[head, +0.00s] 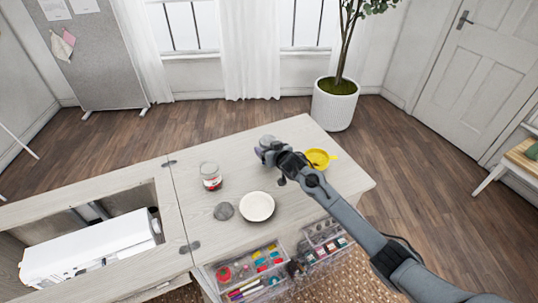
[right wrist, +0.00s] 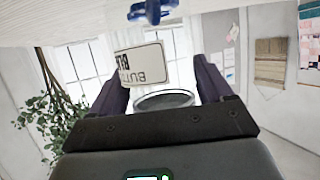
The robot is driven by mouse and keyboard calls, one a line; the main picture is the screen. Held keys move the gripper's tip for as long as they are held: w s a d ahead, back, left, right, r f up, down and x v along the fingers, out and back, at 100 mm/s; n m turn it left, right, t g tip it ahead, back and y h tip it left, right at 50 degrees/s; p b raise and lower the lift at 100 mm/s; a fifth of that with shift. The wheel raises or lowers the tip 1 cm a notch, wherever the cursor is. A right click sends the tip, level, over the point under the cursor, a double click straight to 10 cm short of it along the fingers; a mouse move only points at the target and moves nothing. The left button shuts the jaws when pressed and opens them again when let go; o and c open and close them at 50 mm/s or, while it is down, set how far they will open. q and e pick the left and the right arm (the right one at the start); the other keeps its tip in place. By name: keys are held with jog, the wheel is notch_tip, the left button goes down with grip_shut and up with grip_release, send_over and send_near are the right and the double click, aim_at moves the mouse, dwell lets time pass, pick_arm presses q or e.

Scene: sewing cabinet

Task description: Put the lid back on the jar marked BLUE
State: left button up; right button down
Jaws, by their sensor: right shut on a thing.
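My right gripper (head: 268,148) is over the back part of the tabletop. Its fingers (right wrist: 163,75) are shut on a clear glass jar. The jar's label (right wrist: 143,65) appears upside down in the right wrist view and reads partly "BUT", with a line like "BLU". Blue bits (right wrist: 152,10) show at the jar's base. A grey round rim or top (right wrist: 165,98) shows between the fingers; I cannot tell whether it is open. A flat grey disc (head: 223,211), possibly the lid, lies on the table left of a white bowl. My left gripper is not in view.
Another glass jar (head: 211,177) with red contents stands to the left. The white bowl (head: 257,206) is near the front and a yellow dish (head: 317,158) is right of my gripper. Open clear drawers (head: 250,278) jut out in front. A recess with a white machine (head: 90,250) is at left.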

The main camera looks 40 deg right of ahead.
jog(key=shift+f+b, duration=0.3)
jog(key=shift+f, duration=1.05)
jog(key=shift+f, duration=0.1)
grip_release()
jog(key=shift+f, duration=0.15)
jog(key=shift+s+a+r+p, duration=0.1)
jog(key=shift+s+r+p, duration=0.2)
jog(key=shift+s+r, duration=0.2)
jog(key=p+v, duration=0.3)
jog(key=v, duration=0.8)
jog(key=shift+f, duration=0.1)
